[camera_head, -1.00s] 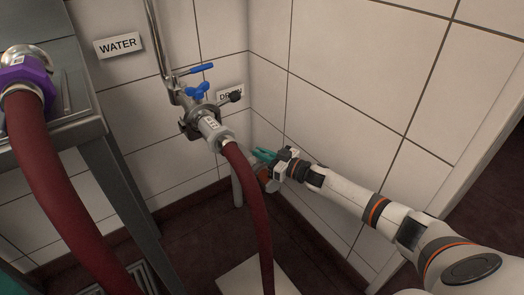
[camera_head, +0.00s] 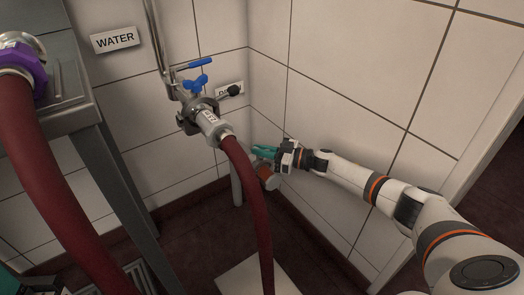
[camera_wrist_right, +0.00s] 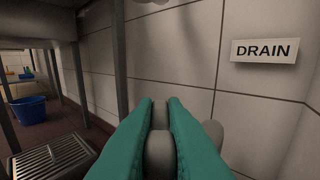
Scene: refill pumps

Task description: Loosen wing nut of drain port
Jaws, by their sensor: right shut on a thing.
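My right gripper (camera_head: 263,151), with teal fingers, is low by the wall corner, just right of the red hose. In the right wrist view its fingers (camera_wrist_right: 160,140) are shut on a small grey rounded piece (camera_wrist_right: 159,150), which looks like the drain port's wing nut. A second grey lump (camera_wrist_right: 213,131) shows just right of the fingers. The rest of the drain port is mostly hidden by the fingers and hose. The DRAIN sign (camera_wrist_right: 264,51) is on the wall at upper right. A teal and dark shape at the lower left head-view edge may be my left gripper; its jaws are unclear.
A metal table (camera_head: 115,165) stands at left. In the wrist view, a floor grate (camera_wrist_right: 52,158) and blue bucket (camera_wrist_right: 31,110) lie at left.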

